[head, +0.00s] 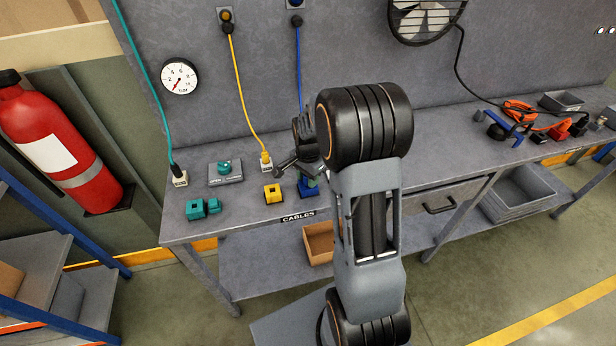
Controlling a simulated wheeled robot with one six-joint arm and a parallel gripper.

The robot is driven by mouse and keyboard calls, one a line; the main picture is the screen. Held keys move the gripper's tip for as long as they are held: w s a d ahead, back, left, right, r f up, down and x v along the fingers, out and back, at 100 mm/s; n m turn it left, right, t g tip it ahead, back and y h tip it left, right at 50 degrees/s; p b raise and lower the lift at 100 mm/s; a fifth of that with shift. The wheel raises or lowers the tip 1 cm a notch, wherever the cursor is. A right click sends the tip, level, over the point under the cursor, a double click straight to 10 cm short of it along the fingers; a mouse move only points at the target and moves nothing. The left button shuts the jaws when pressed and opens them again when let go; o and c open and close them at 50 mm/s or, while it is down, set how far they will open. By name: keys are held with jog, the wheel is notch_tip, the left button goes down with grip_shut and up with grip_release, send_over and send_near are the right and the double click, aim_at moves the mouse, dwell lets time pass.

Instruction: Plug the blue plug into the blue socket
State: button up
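The blue socket (307,191) is a small block on the bench near its front edge, beside a yellow socket block (273,194). My gripper (300,172) hangs just above and slightly behind the blue socket, partly covered by my arm. A blue cable (299,70) runs from a port on the back panel down behind my gripper. The blue plug at its end is not clearly visible. A small blue-grey patch shows between my gripper and the socket, too small to identify. The frame does not show whether the fingers are open or shut.
Teal blocks (196,208) and a grey plate with a teal knob (225,172) stand left. Orange cable and tools (520,112) lie right.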

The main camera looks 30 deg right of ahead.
jog(key=o, duration=0.5)
jog(key=shift+r, duration=0.1)
notch_tip(320, 180, up, 14)
jog(key=shift+f+b, duration=0.2)
jog(key=shift+b, duration=0.25)
dwell(0.5)
jog(key=s+a+n+t, duration=0.1)
jog(key=s+a+n, duration=0.2)
jog(key=s+n, duration=0.1)
jog(key=s+a+n+t, duration=0.1)
jog(key=s+a+n, duration=0.2)
jog(key=s+n, duration=0.2)
jog(key=s+a+n+t, duration=0.2)
jog(key=s+a+n, duration=0.1)
jog(key=s+n, duration=0.2)
jog(key=shift+s+a+r, duration=0.1)
jog(key=shift+s+a, duration=0.05)
jog(key=shift+s, duration=0.4)
jog(key=shift+s+a+r, duration=0.1)
jog(key=shift+s, duration=0.4)
